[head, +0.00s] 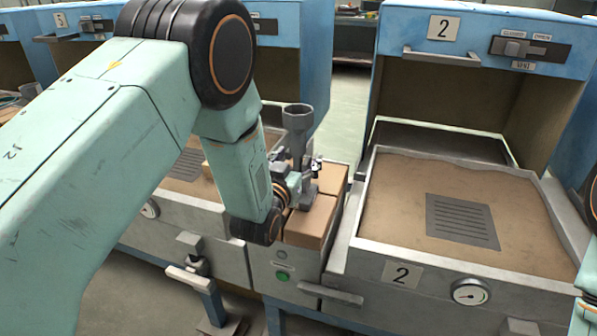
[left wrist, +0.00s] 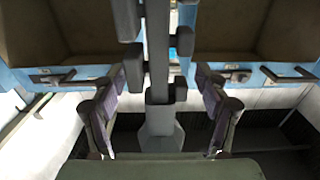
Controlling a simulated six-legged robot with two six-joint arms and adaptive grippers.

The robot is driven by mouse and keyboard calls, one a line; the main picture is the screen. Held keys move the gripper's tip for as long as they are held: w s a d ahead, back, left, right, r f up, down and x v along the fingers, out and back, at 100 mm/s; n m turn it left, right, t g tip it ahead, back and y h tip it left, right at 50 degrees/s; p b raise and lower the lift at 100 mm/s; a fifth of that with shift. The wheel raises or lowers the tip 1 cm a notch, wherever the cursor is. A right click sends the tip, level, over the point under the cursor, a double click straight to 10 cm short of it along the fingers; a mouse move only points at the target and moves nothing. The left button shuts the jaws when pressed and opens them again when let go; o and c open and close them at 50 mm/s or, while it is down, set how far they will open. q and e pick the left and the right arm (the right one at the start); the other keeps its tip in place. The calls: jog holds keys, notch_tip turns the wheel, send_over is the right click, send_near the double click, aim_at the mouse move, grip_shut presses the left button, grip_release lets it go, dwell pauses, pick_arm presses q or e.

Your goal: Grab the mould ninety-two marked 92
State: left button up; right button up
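A grey shell mould (head: 298,125) with a flared cup at its top stands upright on tan bricks in the middle of the head view. No number can be read on it, so I cannot tell whether it is marked 92. My left gripper (head: 303,178) is at the mould's stem, partly hidden by my forearm. In the left wrist view the mould's stem (left wrist: 159,70) with side blocks runs between the fingers of my left gripper (left wrist: 163,112). The fingers are spread, with a gap on each side of the stem. My right gripper is out of view.
Right of the bricks (head: 308,225) is a sand-filled tray (head: 400,250) with a dark grate, before the blue oven marked 2 (head: 470,25). Another oven (head: 270,60) stands behind my left arm. A green button (head: 283,277) is below the bricks.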

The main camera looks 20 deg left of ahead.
pick_arm(q)
jog(key=shift+w+f, duration=0.1)
jog(key=shift+f, duration=0.05)
jog(key=shift+c, duration=1.4)
jog(key=c, duration=0.9)
jog(key=shift+r, duration=0.2)
jog(key=shift+c, duration=1.2)
